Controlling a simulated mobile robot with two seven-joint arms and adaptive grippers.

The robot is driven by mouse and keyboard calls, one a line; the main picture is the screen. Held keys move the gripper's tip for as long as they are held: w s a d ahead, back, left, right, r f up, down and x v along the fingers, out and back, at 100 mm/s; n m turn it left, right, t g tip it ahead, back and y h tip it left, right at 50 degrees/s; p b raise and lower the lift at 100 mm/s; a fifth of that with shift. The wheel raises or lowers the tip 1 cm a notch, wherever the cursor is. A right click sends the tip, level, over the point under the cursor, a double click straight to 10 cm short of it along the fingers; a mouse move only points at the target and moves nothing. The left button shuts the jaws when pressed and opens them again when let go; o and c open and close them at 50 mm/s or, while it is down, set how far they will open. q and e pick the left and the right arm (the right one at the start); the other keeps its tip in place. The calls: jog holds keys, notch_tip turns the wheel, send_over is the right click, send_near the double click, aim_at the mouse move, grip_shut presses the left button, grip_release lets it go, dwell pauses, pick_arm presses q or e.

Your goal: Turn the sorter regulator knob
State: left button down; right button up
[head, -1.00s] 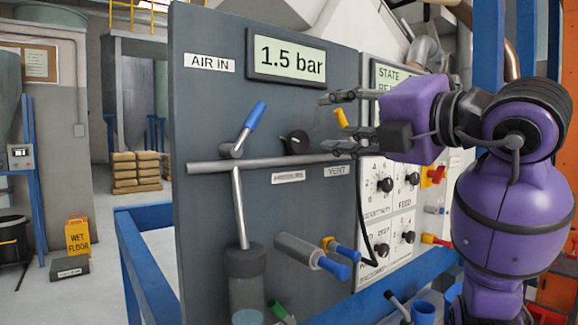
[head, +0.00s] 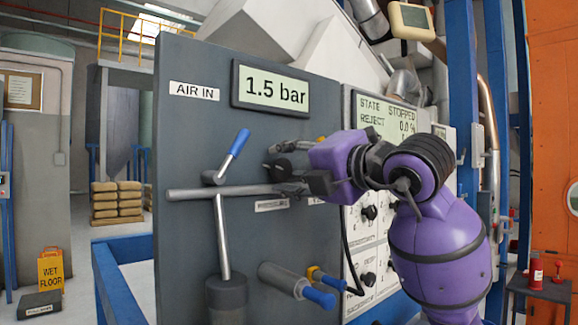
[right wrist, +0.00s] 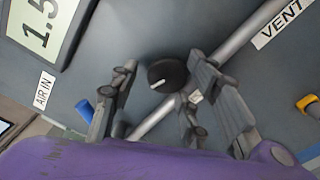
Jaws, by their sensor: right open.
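The regulator knob, round and black with a white pointer line, shows on the grey panel in the right wrist view (right wrist: 166,74), between my two fingers. In the head view my right gripper (head: 278,169) is open in front of the panel and largely covers the knob. The fingers stand on either side of the knob, with room left around it; I cannot tell whether they touch it. The metal pipe (head: 190,194) runs just below the knob. The display (head: 272,88) above reads 1.5 bar. My left gripper is out of view.
A blue-handled lever (head: 238,143) stands left of the gripper. Blue- and yellow-ended valves (head: 318,297) stick out below. A yellow handle (right wrist: 307,102) is right of the fingers. A white control panel (head: 368,213) with several knobs and a STOPPED screen (head: 388,113) is at the right.

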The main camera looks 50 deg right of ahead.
jog(key=shift+s+d, duration=0.1)
jog(key=c, duration=1)
jog(key=shift+r, duration=0.1)
